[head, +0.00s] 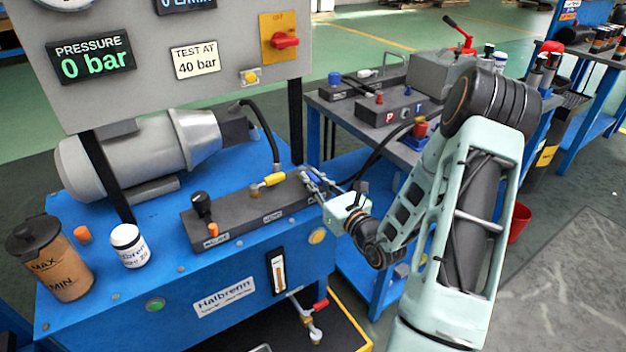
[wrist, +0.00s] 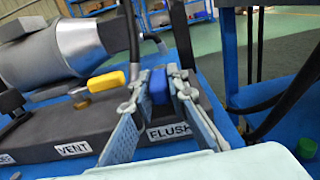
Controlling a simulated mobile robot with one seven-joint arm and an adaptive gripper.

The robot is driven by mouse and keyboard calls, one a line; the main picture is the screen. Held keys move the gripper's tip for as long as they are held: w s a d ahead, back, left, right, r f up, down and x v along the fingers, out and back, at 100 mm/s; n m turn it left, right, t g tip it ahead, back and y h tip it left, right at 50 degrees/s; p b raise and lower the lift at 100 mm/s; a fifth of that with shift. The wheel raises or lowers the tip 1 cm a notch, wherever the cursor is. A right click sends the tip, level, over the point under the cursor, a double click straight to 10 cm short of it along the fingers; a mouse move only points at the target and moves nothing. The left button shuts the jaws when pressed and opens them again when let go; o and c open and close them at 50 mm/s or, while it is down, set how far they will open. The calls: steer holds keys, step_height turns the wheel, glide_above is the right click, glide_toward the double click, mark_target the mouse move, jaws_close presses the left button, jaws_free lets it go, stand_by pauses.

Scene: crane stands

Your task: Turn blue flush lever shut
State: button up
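The blue flush lever (wrist: 158,86) stands in the wrist view above the FLUSH label (wrist: 170,132), on the right end of the dark valve block (wrist: 40,135). My gripper (wrist: 153,80) is open, with one finger on each side of the blue lever. The right finger looks close to the lever, and a gap shows on the left side. I cannot tell whether either finger touches it. In the head view my gripper (head: 316,182) is at the right end of the block (head: 240,215), and the blue lever cannot be made out there.
A yellow lever (head: 270,180) sits just left of my gripper, over the VENT label (wrist: 73,149). A black knob (head: 201,204) is at the block's left end. A grey motor (head: 140,155) and a black hose (head: 263,130) stand behind. The gauge panel (head: 130,100) hangs above.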

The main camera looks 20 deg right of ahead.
jaws_close()
steer(key=shift+d+n+y, duration=0.2)
steer(key=shift+n+y, duration=0.1)
steer(key=shift+y, duration=0.2)
steer(key=shift+w+d+n+y+p, duration=0.1)
steer(key=shift+d+n+y+p, duration=0.2)
steer(key=shift+n+y, duration=0.25)
steer(key=shift+w+d+n+g+y, duration=0.15)
steer(key=shift+d+n+g+y, duration=0.1)
steer(key=shift+n+g+y, duration=0.6)
steer(key=shift+w+d+n+g+y, duration=0.25)
steer(key=shift+n+g+y, duration=0.2)
steer(key=shift+y, duration=0.75)
steer(key=shift+w+d+n+g+y, duration=0.1)
steer(key=shift+d+n+g+y, duration=0.2)
steer(key=shift+n+g+y, duration=0.55)
steer(key=shift+y, duration=0.25)
steer(key=o, duration=0.7)
jaws_free()
steer(key=shift+c, duration=0.2)
steer(key=shift+d, duration=0.1)
